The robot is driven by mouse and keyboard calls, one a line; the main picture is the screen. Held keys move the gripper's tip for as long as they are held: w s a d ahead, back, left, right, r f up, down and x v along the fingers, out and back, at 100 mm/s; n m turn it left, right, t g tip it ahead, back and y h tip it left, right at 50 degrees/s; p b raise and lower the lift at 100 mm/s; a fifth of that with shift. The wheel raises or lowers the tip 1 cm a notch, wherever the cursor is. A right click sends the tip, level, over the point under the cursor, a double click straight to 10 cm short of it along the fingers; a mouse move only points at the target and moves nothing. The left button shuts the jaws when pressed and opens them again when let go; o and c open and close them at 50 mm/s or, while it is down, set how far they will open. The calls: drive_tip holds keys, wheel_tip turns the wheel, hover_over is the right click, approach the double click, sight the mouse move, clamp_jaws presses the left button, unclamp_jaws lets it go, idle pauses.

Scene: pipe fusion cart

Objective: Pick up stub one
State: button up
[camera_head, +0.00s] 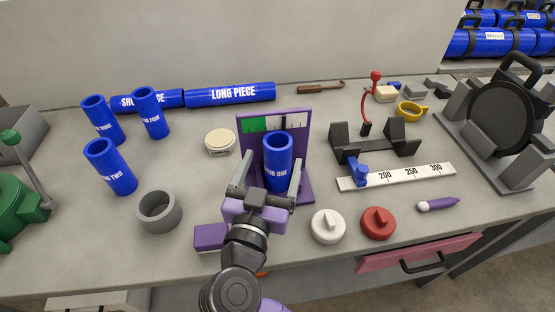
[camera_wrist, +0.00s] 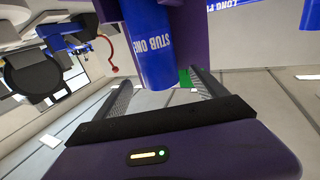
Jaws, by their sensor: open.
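Stub one (camera_head: 278,160) is a blue tube with white lettering, standing upright on a purple stand (camera_head: 301,128) with a green patch on its back plate. It also shows in the wrist view (camera_wrist: 150,45), partly cut off by the top edge. My gripper (camera_head: 268,181) is open, with one finger at each side of the stub's lower part in the head view. In the wrist view the fingers (camera_wrist: 160,92) reach toward the stub, and a gap shows beside it. I cannot tell whether either finger touches it.
Stub two (camera_head: 110,168) and two other blue stubs stand at left. A grey ring (camera_head: 158,211) sits nearer. White (camera_head: 327,226) and red (camera_head: 378,223) caps lie right of my gripper, near a white ruler (camera_head: 405,177). The long piece (camera_head: 230,94) lies behind.

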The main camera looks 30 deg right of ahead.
sight(274, 157)
drive_tip(key=p+x, duration=0.1)
drive_tip(key=x, duration=0.3)
drive_tip(key=shift+r, duration=0.15)
clamp_jaws()
